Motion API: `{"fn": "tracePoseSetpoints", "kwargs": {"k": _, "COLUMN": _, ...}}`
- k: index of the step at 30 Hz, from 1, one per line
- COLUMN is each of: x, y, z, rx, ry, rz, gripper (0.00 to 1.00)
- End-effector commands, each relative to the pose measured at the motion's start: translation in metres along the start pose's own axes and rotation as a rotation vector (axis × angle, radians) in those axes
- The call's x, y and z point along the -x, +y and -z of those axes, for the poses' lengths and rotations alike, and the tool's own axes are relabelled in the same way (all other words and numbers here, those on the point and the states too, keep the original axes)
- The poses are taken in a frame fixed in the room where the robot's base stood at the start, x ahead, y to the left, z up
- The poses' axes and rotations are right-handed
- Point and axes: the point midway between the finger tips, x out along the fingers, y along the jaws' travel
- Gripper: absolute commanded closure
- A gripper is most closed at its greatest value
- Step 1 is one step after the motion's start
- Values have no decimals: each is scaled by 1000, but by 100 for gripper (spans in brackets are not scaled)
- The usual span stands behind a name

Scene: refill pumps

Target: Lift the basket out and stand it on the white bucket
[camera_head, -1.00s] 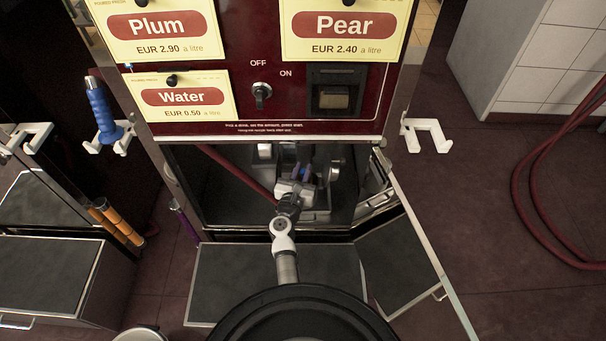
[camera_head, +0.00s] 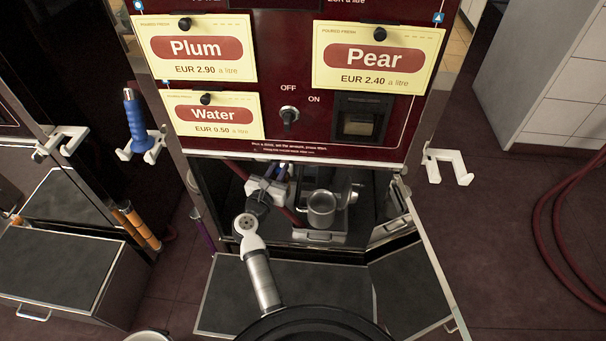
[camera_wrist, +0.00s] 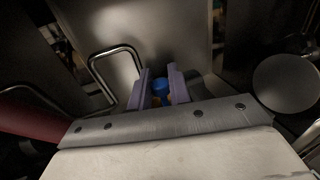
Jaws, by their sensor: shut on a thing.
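My gripper (camera_head: 280,176) is inside the open lower compartment of the drinks machine, left of a metal cup-like vessel (camera_head: 322,210). In the wrist view its purple fingers (camera_wrist: 161,88) are shut on a small blue-topped part (camera_wrist: 161,87) with some orange below it. I cannot tell whether this part belongs to the basket; no basket shows clearly. A bent metal handle (camera_wrist: 97,57) is left of the fingers, apart from them. The white bucket (camera_head: 148,335) shows only its rim at the bottom left of the head view.
The machine's red front panel (camera_head: 300,130) overhangs the compartment. An open door (camera_head: 425,265) stands at its right. A red hose (camera_head: 292,214) runs inside; another hose (camera_head: 540,220) hangs at the far right. White hooks flank the machine. A dark-topped box (camera_head: 60,262) stands left.

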Motion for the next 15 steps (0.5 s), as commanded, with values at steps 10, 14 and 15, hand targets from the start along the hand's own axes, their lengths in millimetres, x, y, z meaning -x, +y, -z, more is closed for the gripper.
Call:
{"fn": "tracePoseSetpoints", "kwargs": {"k": 10, "x": 15, "y": 56, "z": 0, "rx": -1, "ry": -1, "rz": -1, "gripper": 94}}
{"fn": "tracePoseSetpoints", "kwargs": {"k": 14, "x": 17, "y": 64, "z": 2, "rx": -1, "ry": -1, "rz": -1, "gripper": 94}}
{"fn": "tracePoseSetpoints", "kwargs": {"k": 15, "x": 17, "y": 65, "z": 3, "rx": -1, "ry": -1, "rz": 0, "gripper": 94}}
